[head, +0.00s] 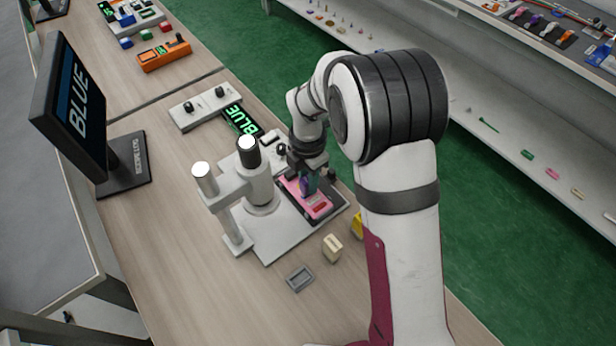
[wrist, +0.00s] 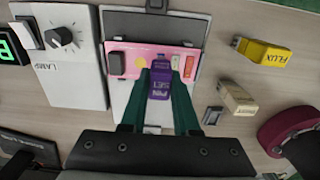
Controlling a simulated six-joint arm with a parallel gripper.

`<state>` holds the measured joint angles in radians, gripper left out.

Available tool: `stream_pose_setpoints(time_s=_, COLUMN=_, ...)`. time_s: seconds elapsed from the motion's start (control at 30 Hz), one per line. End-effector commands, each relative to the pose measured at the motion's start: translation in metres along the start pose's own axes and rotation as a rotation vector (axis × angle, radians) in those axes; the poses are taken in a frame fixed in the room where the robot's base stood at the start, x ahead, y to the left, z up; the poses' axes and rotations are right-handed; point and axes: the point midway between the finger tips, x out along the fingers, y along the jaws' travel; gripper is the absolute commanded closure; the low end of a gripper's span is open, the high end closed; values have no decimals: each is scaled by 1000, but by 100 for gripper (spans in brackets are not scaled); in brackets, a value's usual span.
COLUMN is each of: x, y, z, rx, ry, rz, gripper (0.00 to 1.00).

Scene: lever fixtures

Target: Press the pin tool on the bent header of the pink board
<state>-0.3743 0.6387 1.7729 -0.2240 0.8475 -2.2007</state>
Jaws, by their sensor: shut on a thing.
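The pink board (head: 318,205) lies on a grey plate on the bench; it also shows in the wrist view (wrist: 135,56). It carries a dark block at its left and small parts at its right. My gripper (head: 309,184) is over the board and shut on the purple pin tool (wrist: 160,84), labelled "PIN SET". The dark green fingers in the wrist view (wrist: 161,76) hold the tool from both sides, its tip over the board. The bent header under the tool is hidden. I cannot tell whether the tool touches it.
A white microscope-like stand (head: 258,188) rises close to the left of my gripper. A yellow flux bottle (wrist: 262,54), a cream block (wrist: 237,98) and a small grey tray (head: 300,278) are nearby. A lamp box (wrist: 68,60) adjoins the plate. Bench at front left is clear.

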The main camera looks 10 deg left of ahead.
Motion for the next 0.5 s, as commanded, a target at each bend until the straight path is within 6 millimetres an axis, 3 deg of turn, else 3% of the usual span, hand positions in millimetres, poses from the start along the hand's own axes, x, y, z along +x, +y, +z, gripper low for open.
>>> stream_pose_setpoints(time_s=0.5, x=4, y=0, z=0, rx=0, ry=0, rz=-1, gripper=100)
